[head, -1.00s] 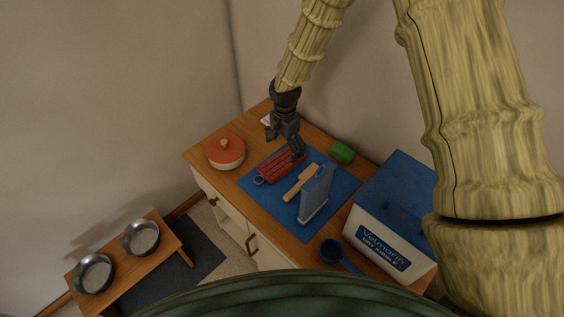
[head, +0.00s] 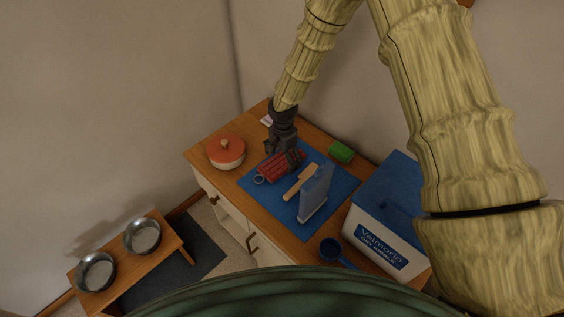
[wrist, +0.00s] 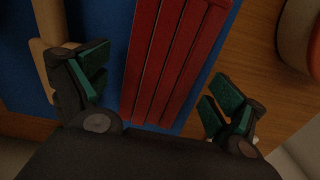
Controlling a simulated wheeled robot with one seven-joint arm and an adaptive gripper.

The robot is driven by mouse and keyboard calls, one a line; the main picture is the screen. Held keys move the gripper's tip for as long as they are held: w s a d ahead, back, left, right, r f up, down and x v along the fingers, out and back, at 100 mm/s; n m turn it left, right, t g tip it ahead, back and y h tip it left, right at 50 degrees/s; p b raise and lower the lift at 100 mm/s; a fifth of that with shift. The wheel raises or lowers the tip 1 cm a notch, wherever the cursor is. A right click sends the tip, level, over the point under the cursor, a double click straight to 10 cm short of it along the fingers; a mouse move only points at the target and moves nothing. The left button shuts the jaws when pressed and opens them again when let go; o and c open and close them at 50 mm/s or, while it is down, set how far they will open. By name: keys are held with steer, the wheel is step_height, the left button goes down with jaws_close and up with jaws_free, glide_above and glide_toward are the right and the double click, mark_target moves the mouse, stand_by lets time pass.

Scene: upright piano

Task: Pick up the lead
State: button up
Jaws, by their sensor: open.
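The lead (head: 271,173) is a folded bundle of red straps with a metal ring at its left end. It lies on the blue mat (head: 337,183) on the wooden cabinet top. My gripper (head: 284,155) is just over the lead and partly hides its far end. In the wrist view, my gripper (wrist: 158,88) is open, with a green-padded finger on each side of the red straps of the lead (wrist: 165,55). Neither finger visibly touches the straps. The height of the fingertips above the mat is hard to tell.
A green block-like item (head: 341,152), a blue scoop (head: 331,248) and a blue-lidded kibble box (head: 380,243) are further right. A red-lidded pot (head: 227,153) is left. A low stand holds two metal bowls (head: 142,237).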

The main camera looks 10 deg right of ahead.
steer(key=c, duration=1.2)
steer(key=shift+o, duration=0.2)
steer(key=shift+r, duration=0.1)
